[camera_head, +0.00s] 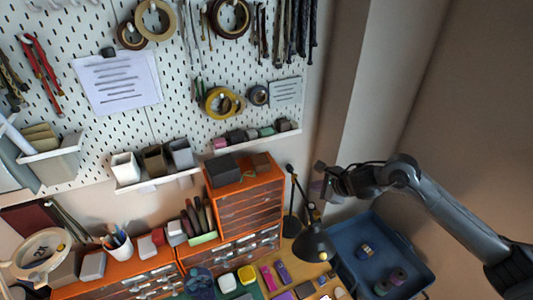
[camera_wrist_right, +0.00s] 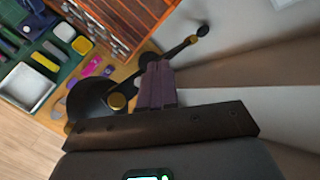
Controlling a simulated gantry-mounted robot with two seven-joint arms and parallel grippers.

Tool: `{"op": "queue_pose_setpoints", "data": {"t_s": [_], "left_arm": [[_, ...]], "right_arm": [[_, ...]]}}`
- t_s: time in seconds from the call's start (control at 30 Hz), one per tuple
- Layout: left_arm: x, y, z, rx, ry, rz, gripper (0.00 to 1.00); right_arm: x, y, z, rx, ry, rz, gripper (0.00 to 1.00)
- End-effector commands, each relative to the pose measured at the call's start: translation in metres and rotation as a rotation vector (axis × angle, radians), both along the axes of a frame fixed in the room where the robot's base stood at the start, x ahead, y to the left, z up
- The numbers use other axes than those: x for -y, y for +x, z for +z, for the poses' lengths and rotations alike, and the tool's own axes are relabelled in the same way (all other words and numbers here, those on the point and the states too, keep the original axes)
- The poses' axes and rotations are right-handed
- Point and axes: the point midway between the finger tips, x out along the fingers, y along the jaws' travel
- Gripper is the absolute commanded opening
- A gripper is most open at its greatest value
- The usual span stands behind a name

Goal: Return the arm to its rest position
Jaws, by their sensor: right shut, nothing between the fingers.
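My right arm (camera_head: 450,215) comes in from the right edge of the head view and reaches left, raised above the blue tray. My right gripper (camera_head: 320,185) is at its end, close to the wall corner and above the black desk lamp (camera_head: 314,244). In the right wrist view the two purple-grey fingers (camera_wrist_right: 157,84) lie together, shut and empty. The lamp shows behind them in that view. My left gripper is not in view. No cord is seen in either gripper.
A blue tray (camera_head: 419,254) with small rolls stands below my right arm. Orange drawer cabinets (camera_head: 247,201) stand left of the gripper. A white pegboard (camera_head: 200,160) with tapes and tools covers the back wall. Open air surrounds the arm at the right.

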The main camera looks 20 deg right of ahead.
Motion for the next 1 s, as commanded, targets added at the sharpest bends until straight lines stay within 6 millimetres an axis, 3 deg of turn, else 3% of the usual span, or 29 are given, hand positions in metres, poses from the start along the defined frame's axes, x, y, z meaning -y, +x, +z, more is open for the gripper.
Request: {"op": "queue_pose_setpoints", "data": {"t_s": [0.17, 0.33, 0.43, 0.5, 0.63, 0.8, 0.93, 0.97, 1.0], "left_arm": [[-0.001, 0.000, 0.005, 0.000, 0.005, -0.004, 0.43], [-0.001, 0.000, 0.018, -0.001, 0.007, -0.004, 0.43], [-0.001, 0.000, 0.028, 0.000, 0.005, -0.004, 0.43], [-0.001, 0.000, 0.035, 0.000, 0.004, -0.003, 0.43], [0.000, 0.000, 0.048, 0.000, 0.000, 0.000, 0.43], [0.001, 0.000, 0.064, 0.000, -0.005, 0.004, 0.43], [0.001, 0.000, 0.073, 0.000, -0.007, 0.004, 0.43], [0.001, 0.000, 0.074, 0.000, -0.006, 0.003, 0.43], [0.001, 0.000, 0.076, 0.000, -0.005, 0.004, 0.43]], "right_arm": [[-0.028, -0.002, -0.013, -0.005, 0.094, -0.062, 0.00], [-0.095, -0.018, -0.041, -0.032, 0.393, -0.288, 0.00], [-0.140, -0.041, -0.056, -0.075, 0.672, -0.523, 0.00], [-0.165, -0.062, -0.064, -0.118, 0.892, -0.732, 0.00], [-0.192, -0.110, -0.072, -0.212, 1.297, -1.189, 0.00], [-0.195, -0.183, -0.082, -0.289, 1.746, -1.897, 0.00], [-0.185, -0.240, -0.088, -0.253, 1.966, -2.431, 0.00], [-0.182, -0.252, -0.089, 0.216, -1.874, 2.384, 0.00], [-0.180, -0.267, -0.090, 0.170, -1.758, 2.315, 0.00]]}}
